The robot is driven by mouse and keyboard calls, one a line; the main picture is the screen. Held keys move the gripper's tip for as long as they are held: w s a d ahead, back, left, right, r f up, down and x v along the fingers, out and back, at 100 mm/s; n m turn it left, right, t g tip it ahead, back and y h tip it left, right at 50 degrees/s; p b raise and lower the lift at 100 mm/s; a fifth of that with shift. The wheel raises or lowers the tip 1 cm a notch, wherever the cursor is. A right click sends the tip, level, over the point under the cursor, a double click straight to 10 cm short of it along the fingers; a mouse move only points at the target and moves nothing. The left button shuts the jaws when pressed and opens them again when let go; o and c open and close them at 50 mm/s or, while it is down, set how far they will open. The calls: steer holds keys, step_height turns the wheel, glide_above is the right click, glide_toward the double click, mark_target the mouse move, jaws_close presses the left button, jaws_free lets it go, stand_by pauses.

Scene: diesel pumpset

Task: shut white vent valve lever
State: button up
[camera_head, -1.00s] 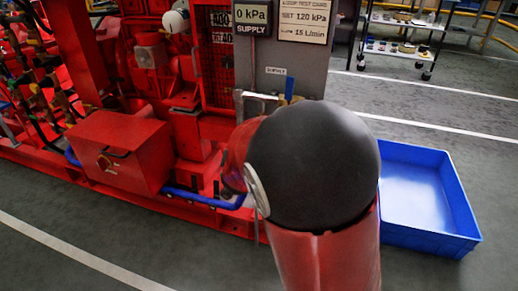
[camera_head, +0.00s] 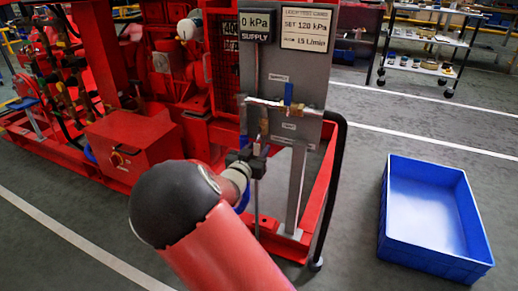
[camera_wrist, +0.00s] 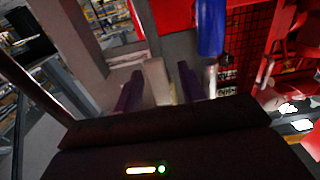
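In the wrist view a pale, whitish bar (camera_wrist: 157,82), which looks like the white vent valve lever, lies between the two purple fingers of my gripper (camera_wrist: 159,88). The fingers stand apart on either side of it. A narrow gap shows on the right; contact on the left is unclear. In the head view my gripper (camera_head: 256,154) is in front of the lower part of the grey panel (camera_head: 312,95), below the pipe. I cannot make out the white lever there.
A blue lever (camera_head: 288,93) stands upright on the panel's pipe; a blue lever also shows near my fingers in the wrist view (camera_wrist: 211,28). A black hose (camera_head: 333,190) runs down the panel's right side. A blue crate (camera_head: 436,258) stands on the floor at right, with clear floor between.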

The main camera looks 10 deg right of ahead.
steer(key=shift+w+d, duration=0.45)
steer(key=shift+w, duration=0.15)
jaws_close()
